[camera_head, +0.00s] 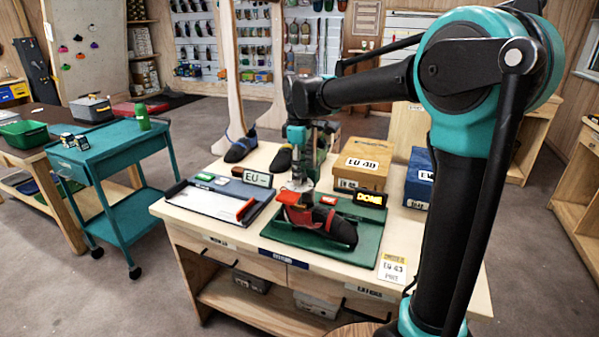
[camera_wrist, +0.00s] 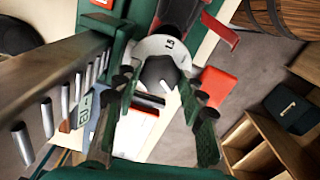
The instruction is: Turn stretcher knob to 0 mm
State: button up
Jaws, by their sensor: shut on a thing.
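The stretcher (camera_head: 350,245) is a green board on the workbench with a black and red climbing shoe (camera_head: 335,226) on it. In the wrist view the stretcher knob (camera_wrist: 160,73) is dark with a white pointer line, in the middle of a pale round dial (camera_wrist: 148,47). A dial mark that looks like 1.5 shows beyond the knob; other marks are hidden or too small to read. My gripper (camera_wrist: 159,88) has its green fingers on either side of the knob and is shut on it. In the head view my gripper (camera_head: 297,186) points down over the shoe's left end and hides the knob.
A DONE sign (camera_head: 370,198) stands behind the stretcher. A grey measuring board (camera_head: 215,196) lies to its left. A wooden EU 40 box (camera_head: 360,172) and a blue box (camera_head: 418,182) stand at the back. A paper card (camera_head: 392,267) lies at the right front.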

jog(key=n, duration=0.7)
dwell(0.6)
jog(key=o, duration=1.2)
jog(key=shift+c, duration=0.2)
notch_tip(320, 180, up, 12)
